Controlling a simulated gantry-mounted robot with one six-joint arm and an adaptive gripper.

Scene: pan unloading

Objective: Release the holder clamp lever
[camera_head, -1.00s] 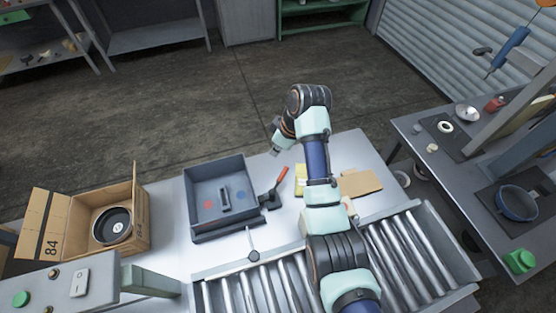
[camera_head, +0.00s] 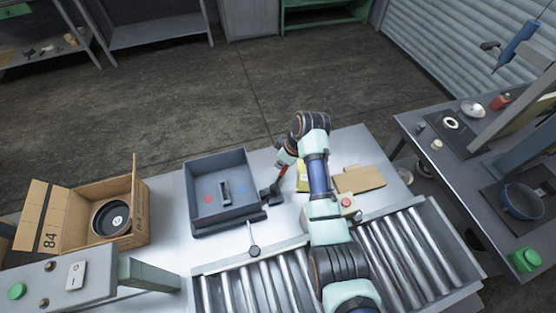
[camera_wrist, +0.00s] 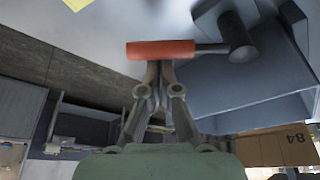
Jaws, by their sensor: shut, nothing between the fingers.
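The clamp lever has a red handle, seen in the wrist view (camera_wrist: 160,50), and a dark clamp body (camera_wrist: 238,38). In the head view the clamp body (camera_head: 271,196) stands at the right side of the grey holder tray (camera_head: 230,219), with the red handle (camera_head: 283,171) sloping up from it. My gripper (camera_wrist: 160,68) is shut and empty. Its fingertips are right at the middle of the red handle in the wrist view; I cannot tell whether they touch it. In the head view the fingers are hard to make out beside the handle.
A cardboard box (camera_head: 52,215) holding a dark round pan (camera_head: 111,217) stands left of the tray. A roller conveyor (camera_head: 400,240) runs along the front. Flat cardboard (camera_head: 360,180) and a yellow sheet (camera_head: 303,178) lie to the right. The floor behind is clear.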

